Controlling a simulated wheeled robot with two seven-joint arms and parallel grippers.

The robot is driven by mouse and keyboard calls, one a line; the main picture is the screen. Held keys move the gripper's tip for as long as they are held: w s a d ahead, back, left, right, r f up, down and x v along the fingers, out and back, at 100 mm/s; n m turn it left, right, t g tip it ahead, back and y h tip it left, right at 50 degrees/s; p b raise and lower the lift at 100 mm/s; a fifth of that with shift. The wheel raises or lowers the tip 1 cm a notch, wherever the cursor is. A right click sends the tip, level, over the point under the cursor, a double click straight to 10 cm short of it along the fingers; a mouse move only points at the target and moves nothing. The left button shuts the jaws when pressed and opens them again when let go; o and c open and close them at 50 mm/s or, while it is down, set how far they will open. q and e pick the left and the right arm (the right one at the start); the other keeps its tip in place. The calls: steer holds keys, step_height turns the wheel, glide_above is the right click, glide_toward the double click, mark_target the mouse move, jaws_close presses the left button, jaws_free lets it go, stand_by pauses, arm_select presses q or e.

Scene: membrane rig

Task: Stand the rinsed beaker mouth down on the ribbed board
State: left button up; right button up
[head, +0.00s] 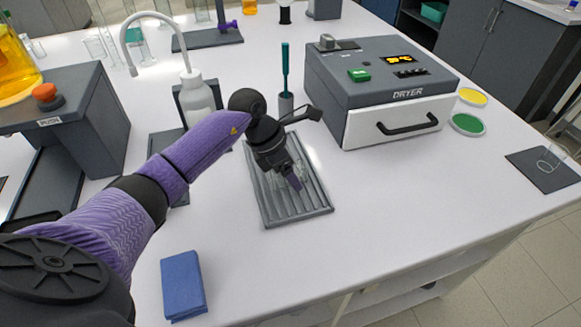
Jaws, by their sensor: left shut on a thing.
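The ribbed board (282,213) is a grey tray with ribs, lying on the white bench in the middle of the head view. My left gripper (292,180) is over the board, pointing down. It is shut on a clear glass beaker (301,168), which shows only in part behind the fingers. I cannot tell which way its mouth faces, or whether it touches the ribs. My right gripper is not in view.
A grey dryer (380,75) with a white drawer stands right of the board. A wash bottle (197,98) and a brush in a holder (285,100) stand behind it. A blue folded cloth (183,285) lies in front.

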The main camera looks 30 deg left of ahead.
arm_select(q)
steer(key=shift+f, duration=0.15)
stand_by(0.6)
steer(key=o, duration=1.1)
